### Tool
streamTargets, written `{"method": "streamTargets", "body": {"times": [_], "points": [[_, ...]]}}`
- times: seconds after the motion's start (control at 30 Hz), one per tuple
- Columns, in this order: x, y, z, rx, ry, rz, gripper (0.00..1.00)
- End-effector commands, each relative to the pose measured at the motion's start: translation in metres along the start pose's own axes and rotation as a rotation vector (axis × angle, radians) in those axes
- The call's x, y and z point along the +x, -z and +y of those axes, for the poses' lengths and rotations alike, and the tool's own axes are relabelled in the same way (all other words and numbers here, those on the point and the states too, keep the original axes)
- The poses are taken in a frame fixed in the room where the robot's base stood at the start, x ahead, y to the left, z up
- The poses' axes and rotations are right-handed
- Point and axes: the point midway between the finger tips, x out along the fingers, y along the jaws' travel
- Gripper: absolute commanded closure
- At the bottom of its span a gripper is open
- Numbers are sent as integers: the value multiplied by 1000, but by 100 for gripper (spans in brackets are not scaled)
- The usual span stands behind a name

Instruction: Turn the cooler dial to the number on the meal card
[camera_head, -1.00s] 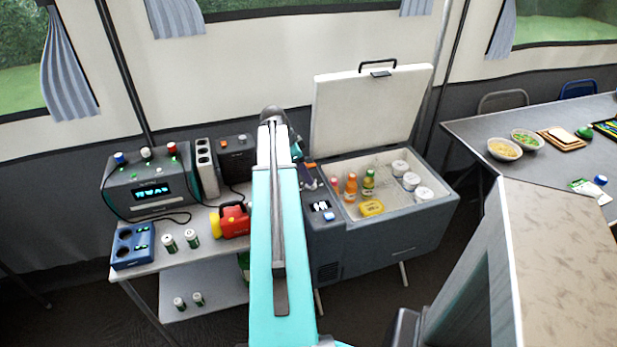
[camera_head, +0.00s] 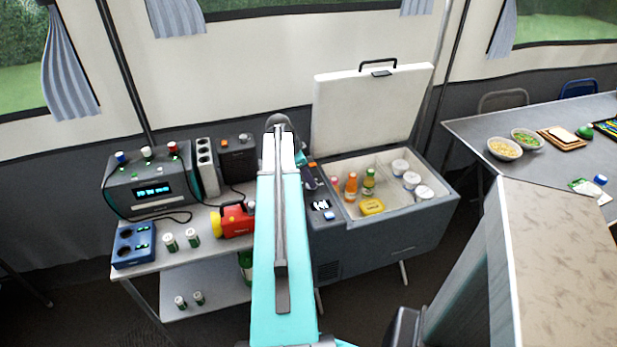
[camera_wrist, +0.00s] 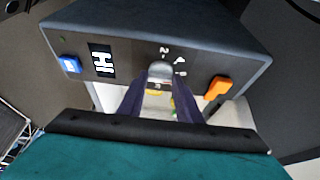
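The cooler (camera_head: 385,245) stands at centre with its white lid raised. Its control panel fills the wrist view (camera_wrist: 200,40), with a grey dial (camera_wrist: 160,71) at the middle and white marks around it, including a 2-like one. My gripper (camera_wrist: 160,82) is at the panel, its dark fingers apart on either side of the dial; contact is not clear. In the head view my arm hides the dial and most of the gripper. A small white-and-green card (camera_head: 583,187) lies on the right table; its print is too small to read.
Beside the dial are an orange switch (camera_wrist: 217,87), a display (camera_wrist: 102,61) and a blue button (camera_wrist: 70,63). A counter (camera_head: 560,255) stands at right front.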

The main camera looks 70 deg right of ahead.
Motion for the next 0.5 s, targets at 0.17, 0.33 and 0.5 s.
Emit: {"method": "streamTargets", "body": {"times": [0.17,0.33,0.5], "points": [[0,1,-1,-4,6,1,91],[0,0,0,-30,18,2,91],[0,0,1,-90,43,2,91]]}}
